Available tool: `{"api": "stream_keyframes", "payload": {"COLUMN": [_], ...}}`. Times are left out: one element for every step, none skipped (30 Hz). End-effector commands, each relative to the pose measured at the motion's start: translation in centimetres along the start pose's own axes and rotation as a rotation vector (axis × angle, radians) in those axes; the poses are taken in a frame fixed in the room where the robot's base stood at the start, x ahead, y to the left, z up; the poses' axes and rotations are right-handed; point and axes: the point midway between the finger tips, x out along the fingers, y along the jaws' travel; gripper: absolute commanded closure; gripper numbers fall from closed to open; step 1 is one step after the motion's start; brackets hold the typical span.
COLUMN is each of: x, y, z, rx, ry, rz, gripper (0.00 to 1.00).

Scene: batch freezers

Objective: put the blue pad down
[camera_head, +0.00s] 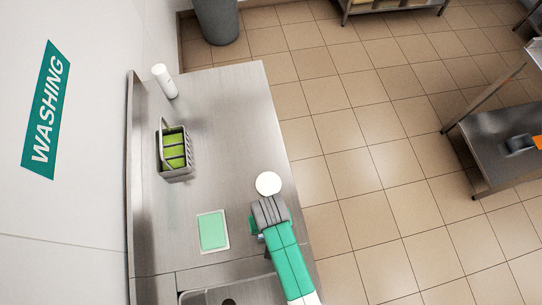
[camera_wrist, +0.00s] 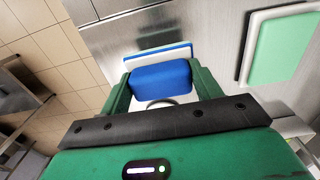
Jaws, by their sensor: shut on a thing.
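In the wrist view my gripper (camera_wrist: 160,82) is shut on the blue pad (camera_wrist: 160,76), which sits between its two green fingers. Just beyond the pad is a white-edged tray with a blue surface (camera_wrist: 150,52), partly hidden by the pad. I cannot tell whether the pad touches it. In the head view my arm hides the pad and the blue tray. Only a small green part of my gripper (camera_head: 253,226) shows there, to the right of the green tray.
A white-rimmed green tray (camera_head: 227,246) lies on the steel counter (camera_head: 225,110), and it also shows in the wrist view (camera_wrist: 246,50). A grey basket (camera_head: 176,176) with yellow-green contents and a white bottle (camera_head: 165,82) stand farther back. A sink (camera_head: 205,298) is at the front.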

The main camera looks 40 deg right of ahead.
Motion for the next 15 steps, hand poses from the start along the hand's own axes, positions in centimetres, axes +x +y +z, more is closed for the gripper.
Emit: {"api": "stream_keyframes", "payload": {"x": [0.0, 0.0, 0.0, 0.0, 0.0, 0.8, 1.5, 2.0, 2.7, 3.0, 3.3, 3.5, 3.6, 3.6, 3.6], "y": [-0.1, -0.1, -0.1, -0.3, -0.5, -0.4, -0.4, -0.4, -0.4, -0.4, -0.4, -0.4, -0.4, -0.4, -0.4], "z": [-0.2, -0.2, -0.3, -0.6, -1.0, -0.9, -0.9, -0.8, -0.9, -0.9, -0.9, -0.9, -0.9, -0.9, -0.9], "rx": [0.0, 0.0, 0.0, 0.0, -0.001, 0.0, 0.0, 0.0, 0.0, 0.0, 0.0, 0.0, 0.0, 0.0, 0.0], "ry": [0.001, 0.001, 0.001, 0.001, 0.001, -0.004, -0.004, -0.004, -0.003, -0.002, -0.001, -0.001, -0.001, 0.0, 0.0], "rz": [0.0, 0.0, 0.0, 0.0, 0.0, 0.001, 0.001, 0.001, 0.001, 0.001, 0.001, 0.001, 0.0, 0.0, 0.0], "gripper": [0.61, 0.61, 0.61, 0.61, 0.61, 0.61, 0.61, 0.61, 0.61, 0.61, 0.61, 0.61, 0.61, 0.61, 0.61]}}
